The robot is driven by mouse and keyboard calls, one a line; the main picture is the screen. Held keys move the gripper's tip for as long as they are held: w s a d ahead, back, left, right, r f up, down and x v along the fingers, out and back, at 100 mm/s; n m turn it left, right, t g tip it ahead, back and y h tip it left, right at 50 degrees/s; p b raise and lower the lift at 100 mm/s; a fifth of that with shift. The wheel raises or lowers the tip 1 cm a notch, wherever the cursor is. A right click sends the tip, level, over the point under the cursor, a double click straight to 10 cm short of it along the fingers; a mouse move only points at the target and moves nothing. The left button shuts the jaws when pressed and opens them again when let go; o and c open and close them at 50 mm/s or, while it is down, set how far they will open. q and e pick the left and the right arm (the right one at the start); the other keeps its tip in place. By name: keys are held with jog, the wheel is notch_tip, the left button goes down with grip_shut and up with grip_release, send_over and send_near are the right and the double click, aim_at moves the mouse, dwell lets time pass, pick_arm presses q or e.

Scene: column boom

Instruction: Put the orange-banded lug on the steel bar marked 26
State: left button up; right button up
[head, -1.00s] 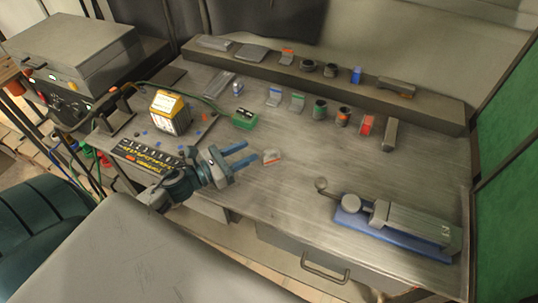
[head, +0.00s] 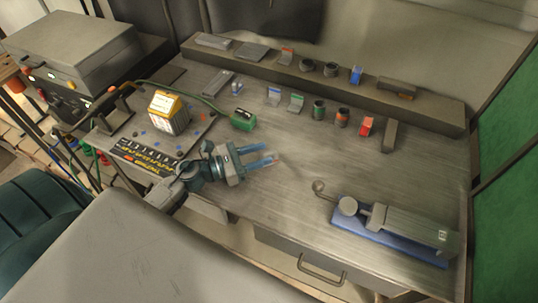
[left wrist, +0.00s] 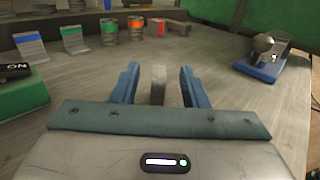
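A small grey lug (head: 279,157) stands on the bench at the fingertips of my left gripper (head: 267,156), largely hidden by the fingers. Its orange band cannot be made out now. In the left wrist view a grey upright piece (left wrist: 158,85) stands between the two blue fingers of my left gripper (left wrist: 160,86), with a gap on each side; the fingers are open. A grey steel bar (head: 410,222) lies on a blue base (head: 375,236) at the right of the bench; its end marking is too small to read. My right gripper is not in view.
A green box (head: 243,120) stands left of and behind my left gripper. Several banded lugs and cylinders, such as an orange-banded cylinder (head: 342,117), stand farther back before a raised ledge (head: 440,112). The bench between lug and bar is clear.

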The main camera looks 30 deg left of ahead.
aim_at(273, 151)
pick_arm(q)
jog(key=p+x, duration=0.3)
jog(key=x, duration=0.1)
jog(key=shift+w, duration=0.1)
jog(key=shift+w+d+f, duration=0.1)
jog(key=shift+w+d, duration=0.2)
jog(key=shift+d, duration=0.05)
grip_shut()
